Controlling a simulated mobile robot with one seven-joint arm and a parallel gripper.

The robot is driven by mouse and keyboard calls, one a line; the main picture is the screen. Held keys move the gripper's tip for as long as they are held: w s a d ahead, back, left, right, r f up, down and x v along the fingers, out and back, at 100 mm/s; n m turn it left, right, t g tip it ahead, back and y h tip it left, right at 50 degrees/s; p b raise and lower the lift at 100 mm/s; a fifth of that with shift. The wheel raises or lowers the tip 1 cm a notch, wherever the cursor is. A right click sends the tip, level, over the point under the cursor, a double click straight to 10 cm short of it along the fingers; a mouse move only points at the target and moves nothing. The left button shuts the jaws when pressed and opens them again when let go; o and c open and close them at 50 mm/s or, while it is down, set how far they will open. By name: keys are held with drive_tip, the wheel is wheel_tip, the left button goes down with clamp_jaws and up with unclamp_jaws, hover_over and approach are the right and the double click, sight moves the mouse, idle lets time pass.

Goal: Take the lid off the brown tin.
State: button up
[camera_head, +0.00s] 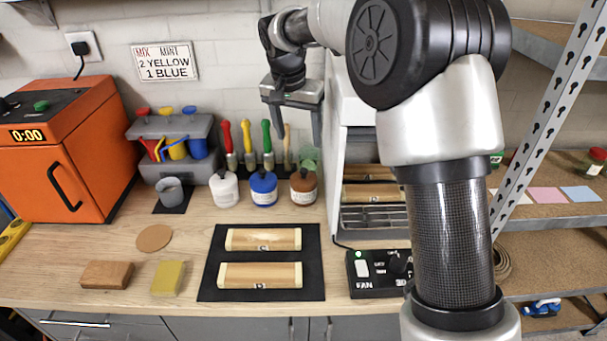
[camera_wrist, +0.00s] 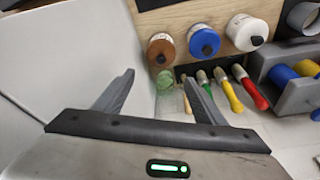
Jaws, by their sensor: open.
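The brown tin (camera_head: 303,187) stands upright at the back of the bench, right of the blue tin. Its brown top has a dark knob; a pale label is on its side. In the wrist view the brown tin (camera_wrist: 158,45) is ahead of the fingers, near the top middle. My gripper (camera_head: 294,122) is open and empty, above and behind the tin, apart from it. In the wrist view my gripper (camera_wrist: 160,78) shows its two fingers spread, with a green glass jar (camera_wrist: 166,80) beyond them.
A blue tin (camera_head: 263,187) and a white tin (camera_head: 224,188) stand in a row to the left. Several brushes (camera_head: 267,143) stand behind. A white cabinet (camera_head: 350,115) rises close on the right. A black mat (camera_head: 262,311) with two wooden pieces lies in front.

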hover_over(303, 171)
drive_tip(key=s, duration=0.1)
wheel_tip(303, 171, down, 9)
drive_tip(key=shift+a+r, duration=0.15)
drive_tip(key=shift+a+x, duration=0.15)
drive_tip(key=shift+x, duration=1.2)
drive_tip(key=shift+a+x, duration=0.15)
drive_tip(key=shift+x, duration=1.15)
drive_tip(key=shift+s+d, duration=0.2)
drive_tip(key=shift+c, duration=0.4)
